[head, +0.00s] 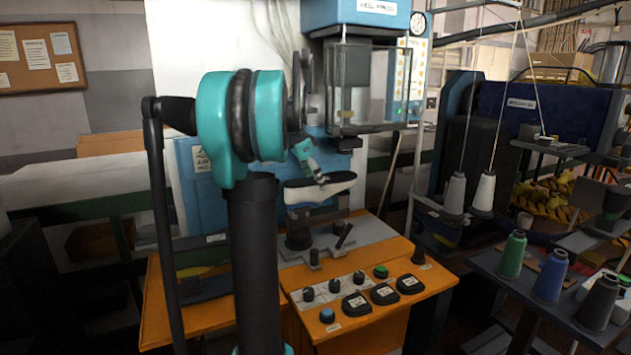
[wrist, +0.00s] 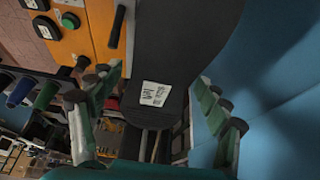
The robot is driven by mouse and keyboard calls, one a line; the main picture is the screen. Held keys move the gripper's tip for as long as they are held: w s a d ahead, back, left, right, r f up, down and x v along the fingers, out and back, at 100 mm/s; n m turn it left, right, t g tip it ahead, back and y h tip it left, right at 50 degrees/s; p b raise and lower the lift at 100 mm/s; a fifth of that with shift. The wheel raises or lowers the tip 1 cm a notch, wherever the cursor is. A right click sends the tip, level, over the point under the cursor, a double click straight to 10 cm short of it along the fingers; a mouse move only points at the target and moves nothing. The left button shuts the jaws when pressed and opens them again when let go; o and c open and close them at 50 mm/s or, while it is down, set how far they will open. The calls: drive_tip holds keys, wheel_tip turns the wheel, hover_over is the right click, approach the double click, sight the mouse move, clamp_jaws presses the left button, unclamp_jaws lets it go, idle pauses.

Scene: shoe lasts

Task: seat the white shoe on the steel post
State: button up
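The white shoe (head: 318,194) is in the middle of the head view, level, with its dark face up and white side below. In the wrist view its dark face (wrist: 182,60) runs between my fingers, with a white label near the close end. My gripper (head: 320,178) is at the shoe, its fingers on either side. In the wrist view my gripper (wrist: 160,78) shows a narrow gap on the left side; whether both fingers press on the shoe is unclear. The steel post (head: 299,236) stands below the shoe on the machine. Contact between shoe and post cannot be made out.
The machine's orange panel (head: 432,284) with knobs and buttons lies in front of the post. A clear-sided housing (head: 366,82) hangs above the shoe. Thread cones and spools stand on a dark table (head: 500,318) at the right.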

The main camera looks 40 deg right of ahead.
idle(0.3)
drive_tip(key=v, duration=1.2)
idle(0.3)
